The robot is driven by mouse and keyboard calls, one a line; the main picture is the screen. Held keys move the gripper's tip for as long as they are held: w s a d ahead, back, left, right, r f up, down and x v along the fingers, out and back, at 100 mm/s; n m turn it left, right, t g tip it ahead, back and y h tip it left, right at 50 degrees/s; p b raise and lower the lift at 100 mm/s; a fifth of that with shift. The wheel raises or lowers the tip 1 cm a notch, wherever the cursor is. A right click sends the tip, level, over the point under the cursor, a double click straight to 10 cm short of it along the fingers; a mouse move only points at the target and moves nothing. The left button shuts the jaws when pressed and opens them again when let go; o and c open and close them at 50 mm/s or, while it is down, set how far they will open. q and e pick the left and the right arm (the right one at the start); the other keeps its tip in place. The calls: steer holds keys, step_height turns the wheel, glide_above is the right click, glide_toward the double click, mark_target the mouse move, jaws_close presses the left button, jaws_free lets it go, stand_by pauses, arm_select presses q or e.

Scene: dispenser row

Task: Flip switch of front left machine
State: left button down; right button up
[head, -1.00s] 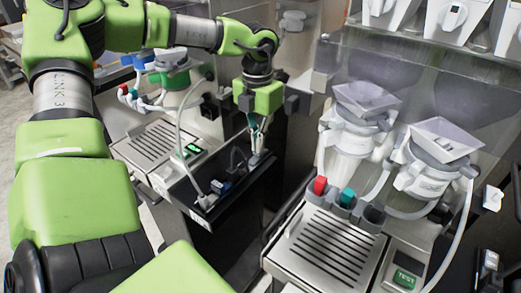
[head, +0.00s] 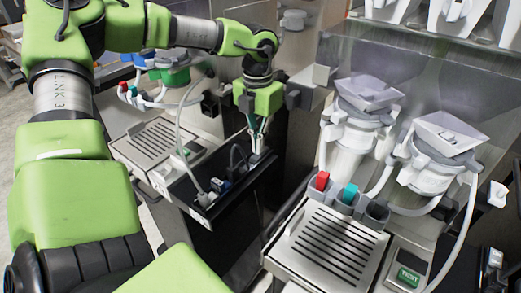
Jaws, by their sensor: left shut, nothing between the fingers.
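The left machine (head: 152,143) stands left of centre in the head view, with a slatted drip tray. A black panel (head: 215,172) along its right side carries cable plugs (head: 207,198) and a small blue part (head: 221,184). My left gripper (head: 258,146) points down at the far right end of this panel. Its fingers are shut and hold nothing. They are at or just above a small pale part there, perhaps a switch; they hide much of it and I cannot tell whether they touch it. My right gripper is out of view.
A second machine (head: 330,245) stands at the right, with a drip tray, red and teal nozzles, clear-lidded containers (head: 362,95) and a lit green TEST display (head: 408,276). A dark upright panel (head: 293,140) stands just right of my left gripper.

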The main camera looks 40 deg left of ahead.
arm_select(q)
steer(key=shift+r, duration=0.4)
step_height(320, 180, up, 2)
steer(key=shift+r+p, duration=0.1)
steer(key=shift+p, duration=0.65)
steer(key=shift+r+p, duration=0.35)
steer(key=shift+r, duration=0.35)
steer(key=shift+r+p, duration=0.6)
steer(key=shift+r, duration=0.6)
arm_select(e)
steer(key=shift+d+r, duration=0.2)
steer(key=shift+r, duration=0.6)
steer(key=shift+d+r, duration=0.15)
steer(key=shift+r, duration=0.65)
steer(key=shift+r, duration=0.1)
